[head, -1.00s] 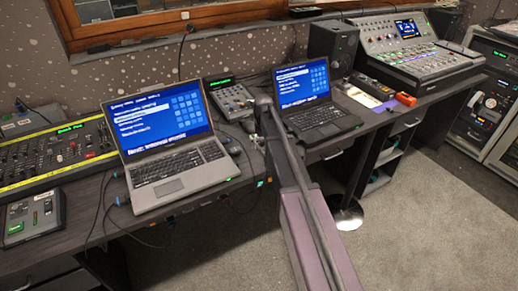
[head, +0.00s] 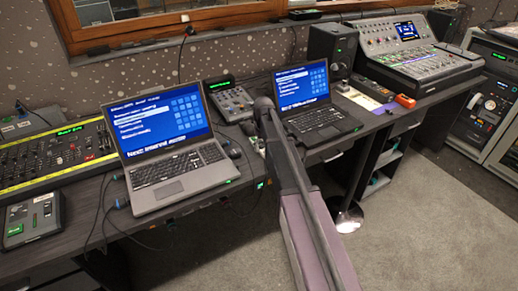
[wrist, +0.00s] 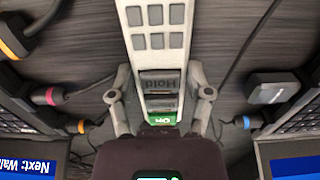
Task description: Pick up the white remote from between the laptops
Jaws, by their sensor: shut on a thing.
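The white remote (wrist: 156,42) has grey square buttons, a grey "Hold" key and a green key at its near end. In the wrist view it runs from the top edge down between the fingers of my gripper (wrist: 161,103). The fingers are closed against its two sides near the Hold key. Its near end is partly hidden by the dark gripper body. In the head view my arm covers the spot, so the grip is hidden there. The left laptop (head: 178,178) and right laptop (head: 318,118) stand open on either side, with blue screens.
A grey control box (head: 231,100) with a green display stands behind the gap. Cables and plugs (wrist: 50,96) lie on the dark desk close to both fingers. A speaker (head: 333,45) and mixing console (head: 415,58) stand farther right.

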